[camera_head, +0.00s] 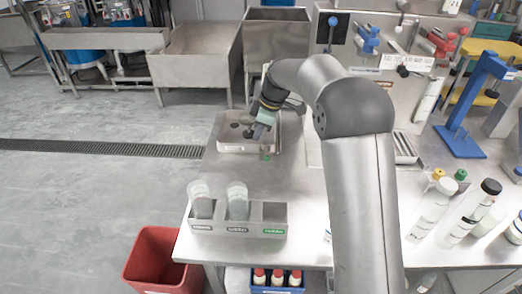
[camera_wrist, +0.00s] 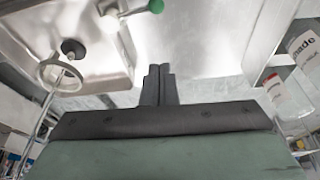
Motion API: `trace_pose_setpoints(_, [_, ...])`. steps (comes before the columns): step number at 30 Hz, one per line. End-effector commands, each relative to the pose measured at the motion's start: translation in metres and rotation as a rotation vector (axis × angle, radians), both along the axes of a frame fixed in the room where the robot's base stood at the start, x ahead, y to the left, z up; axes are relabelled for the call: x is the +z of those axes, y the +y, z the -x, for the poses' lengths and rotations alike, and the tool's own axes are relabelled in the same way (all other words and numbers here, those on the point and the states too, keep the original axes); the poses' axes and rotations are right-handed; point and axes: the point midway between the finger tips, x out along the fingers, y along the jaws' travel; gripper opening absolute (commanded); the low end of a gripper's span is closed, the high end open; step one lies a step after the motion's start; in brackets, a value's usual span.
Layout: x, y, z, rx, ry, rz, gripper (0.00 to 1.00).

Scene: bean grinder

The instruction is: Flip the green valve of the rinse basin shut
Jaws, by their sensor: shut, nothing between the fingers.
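The rinse basin (camera_head: 232,148) is a shallow metal tray at the far left end of the steel counter. Its green valve (camera_head: 266,156) shows as a small green spot at the basin's near right corner. In the wrist view the valve's round green knob (camera_wrist: 156,6) sits at the top edge, on a short metal lever beside the basin (camera_wrist: 112,62). My gripper (camera_head: 262,132) is over the right part of the basin, behind the valve. In the wrist view its fingers (camera_wrist: 158,82) are together and empty, apart from the knob. The exact height gap is unclear.
A metal rack (camera_head: 240,222) with clear cups stands at the counter's near left. Bottles (camera_head: 432,208) stand at the right, and a coffee machine (camera_head: 385,65) at the back. A metal ring (camera_wrist: 60,76) is by the basin. The counter between basin and rack is clear.

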Motion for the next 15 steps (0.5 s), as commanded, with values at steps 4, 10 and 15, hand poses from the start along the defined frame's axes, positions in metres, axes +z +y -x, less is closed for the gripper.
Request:
trace_pose_setpoints(4, [-0.013, 0.004, 0.000, 0.000, 0.003, 0.001, 0.00])
trace_pose_setpoints(10, [-0.050, 0.016, 0.000, 0.001, 0.005, 0.003, 0.00])
trace_pose_setpoints(15, [-0.084, 0.027, -0.001, 0.000, 0.004, 0.002, 0.00])
